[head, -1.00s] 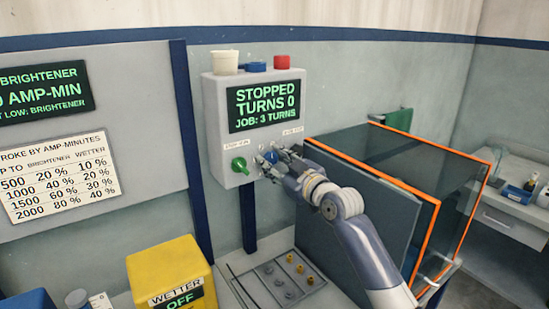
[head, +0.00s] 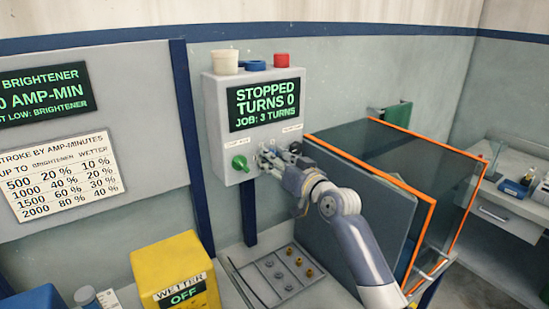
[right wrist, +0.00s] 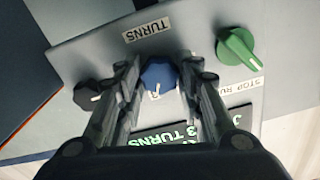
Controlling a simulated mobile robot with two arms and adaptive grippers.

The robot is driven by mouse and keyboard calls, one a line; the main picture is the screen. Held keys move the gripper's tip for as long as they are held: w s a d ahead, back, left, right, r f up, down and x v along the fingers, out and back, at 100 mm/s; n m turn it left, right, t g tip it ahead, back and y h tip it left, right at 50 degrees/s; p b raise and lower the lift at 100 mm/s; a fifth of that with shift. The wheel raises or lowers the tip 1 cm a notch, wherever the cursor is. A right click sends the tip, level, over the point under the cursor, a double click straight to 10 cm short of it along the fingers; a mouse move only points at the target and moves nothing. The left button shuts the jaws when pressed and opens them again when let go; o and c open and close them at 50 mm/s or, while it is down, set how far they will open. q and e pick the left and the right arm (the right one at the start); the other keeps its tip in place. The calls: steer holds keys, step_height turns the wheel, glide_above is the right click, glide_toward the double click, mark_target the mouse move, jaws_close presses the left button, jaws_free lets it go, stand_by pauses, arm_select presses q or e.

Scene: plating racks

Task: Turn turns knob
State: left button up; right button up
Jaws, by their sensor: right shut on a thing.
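The blue turns knob (right wrist: 158,75) is in the middle of the right wrist view, near a "TURNS" label (right wrist: 147,31). My right gripper (head: 270,157) is at the front of the box, and its fingers hide most of the knob in the head view. In the right wrist view the fingers (right wrist: 158,82) stand on either side of the knob, shut on it. My left gripper is not in view.
A green knob (right wrist: 237,48) and a black knob (right wrist: 94,94) flank the blue one. An orange-edged glass tank (head: 425,207) stands close to the right of my arm. A yellow wetter box (head: 170,262) and a grey panel of small parts (head: 300,285) lie below.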

steer(key=shift+f, duration=0.1)
stand_by(0.3)
steer(key=o, duration=1.1)
steer(key=v, duration=1.2)
